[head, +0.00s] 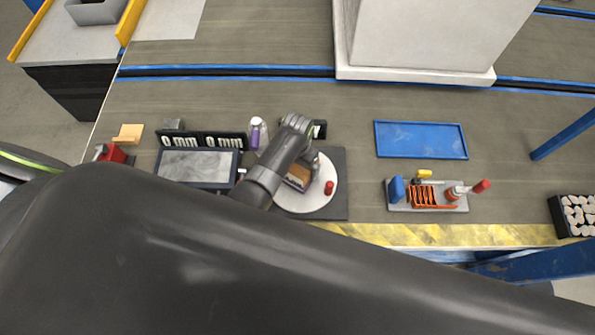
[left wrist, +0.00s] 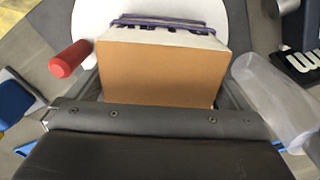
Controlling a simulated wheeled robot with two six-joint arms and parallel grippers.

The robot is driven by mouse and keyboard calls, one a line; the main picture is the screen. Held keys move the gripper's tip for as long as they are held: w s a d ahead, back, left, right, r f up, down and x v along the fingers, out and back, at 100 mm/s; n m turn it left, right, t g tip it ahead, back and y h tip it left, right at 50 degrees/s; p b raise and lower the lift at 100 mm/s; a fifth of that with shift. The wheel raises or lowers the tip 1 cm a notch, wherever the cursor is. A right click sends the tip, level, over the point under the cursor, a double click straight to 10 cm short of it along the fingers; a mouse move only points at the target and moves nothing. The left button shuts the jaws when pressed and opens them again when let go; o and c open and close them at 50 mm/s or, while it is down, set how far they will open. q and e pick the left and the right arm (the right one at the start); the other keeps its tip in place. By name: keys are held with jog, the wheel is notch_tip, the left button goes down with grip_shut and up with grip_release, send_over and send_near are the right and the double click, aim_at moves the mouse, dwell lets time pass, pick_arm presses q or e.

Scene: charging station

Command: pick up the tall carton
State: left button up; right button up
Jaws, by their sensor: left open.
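The tall carton (head: 297,178) stands on a white round disc (head: 300,202), partly hidden by my left arm in the head view. In the left wrist view the carton (left wrist: 162,70) shows a plain brown face, with a white side and purple bands beyond it. My left gripper (head: 304,166) is open at the carton, with parts of its fingers showing at either side of the brown face in the left wrist view. I cannot tell whether they touch it. My right gripper is not in view.
A red cylinder (head: 328,187) is on the disc close to the carton. A blue tray (head: 420,140) and a tool holder (head: 398,207) are at right.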

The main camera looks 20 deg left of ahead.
pick_arm(q)
jog(key=shift+f, duration=0.1)
jog(key=c, duration=1.1)
